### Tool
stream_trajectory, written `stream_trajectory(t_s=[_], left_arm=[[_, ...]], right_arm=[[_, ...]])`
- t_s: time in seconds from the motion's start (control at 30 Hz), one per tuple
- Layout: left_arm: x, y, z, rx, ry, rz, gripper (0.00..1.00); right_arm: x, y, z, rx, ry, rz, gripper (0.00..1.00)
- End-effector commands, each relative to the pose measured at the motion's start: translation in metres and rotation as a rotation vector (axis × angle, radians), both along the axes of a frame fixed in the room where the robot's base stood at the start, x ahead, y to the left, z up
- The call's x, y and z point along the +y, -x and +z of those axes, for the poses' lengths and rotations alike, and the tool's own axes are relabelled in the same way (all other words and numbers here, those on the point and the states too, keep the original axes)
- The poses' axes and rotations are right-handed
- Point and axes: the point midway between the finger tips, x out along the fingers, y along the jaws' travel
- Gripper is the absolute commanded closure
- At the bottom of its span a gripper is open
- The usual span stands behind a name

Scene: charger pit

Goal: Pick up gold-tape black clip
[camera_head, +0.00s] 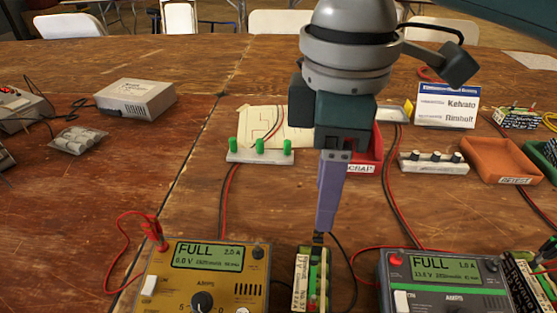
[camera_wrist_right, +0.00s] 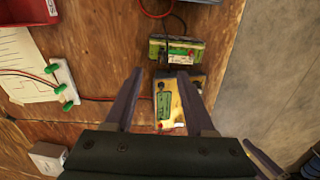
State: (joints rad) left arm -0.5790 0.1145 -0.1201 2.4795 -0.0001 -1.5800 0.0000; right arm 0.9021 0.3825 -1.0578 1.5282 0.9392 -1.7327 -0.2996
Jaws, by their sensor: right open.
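My right gripper (camera_head: 322,230) points down over the front of the bench, just above the narrow battery pack (camera_head: 303,283) between the two chargers. A small dark clip-like piece (camera_head: 318,238) shows at the pack's far end, right below the fingertips; I cannot make out gold tape on it. In the right wrist view the gripper (camera_wrist_right: 160,72) has its fingers apart with nothing held. The battery pack (camera_wrist_right: 188,48) lies beyond the fingertips there, with black and red leads near it. A purple finger-like part (camera_wrist_right: 264,160), likely of my left gripper, shows at the lower right.
A yellow charger (camera_head: 185,285) stands left of the pack and a grey charger (camera_head: 440,290) right of it. A terminal strip with green posts (camera_head: 259,157), a red scrap bin (camera_head: 372,160) and an orange tray (camera_head: 500,160) stand further back. Loose leads cross the wood.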

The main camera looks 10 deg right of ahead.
Motion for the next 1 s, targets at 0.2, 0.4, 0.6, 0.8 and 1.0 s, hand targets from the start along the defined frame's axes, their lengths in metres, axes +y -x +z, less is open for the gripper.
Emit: stream_trajectory(t_s=[0.2,0.4,0.6,0.8,1.0], left_arm=[[0.002,0.0,-0.006,0.0,-0.007,-0.004,0.5],[0.002,0.0,-0.012,0.0,-0.009,-0.006,0.5],[0.002,0.0,-0.018,0.0,-0.009,-0.006,0.5],[0.002,0.0,-0.018,0.0,-0.009,-0.005,0.5],[0.002,0.0,-0.018,0.0,-0.005,-0.004,0.5]], right_arm=[[0.0,0.001,-0.028,0.001,0.0,0.0,0.45],[0.001,0.004,-0.055,0.003,0.0,0.0,0.45],[0.001,0.004,-0.079,0.0,0.0,0.0,0.45],[0.002,0.004,-0.08,-0.002,-0.002,0.001,0.45],[0.002,0.004,-0.08,-0.002,-0.002,0.001,0.62]])
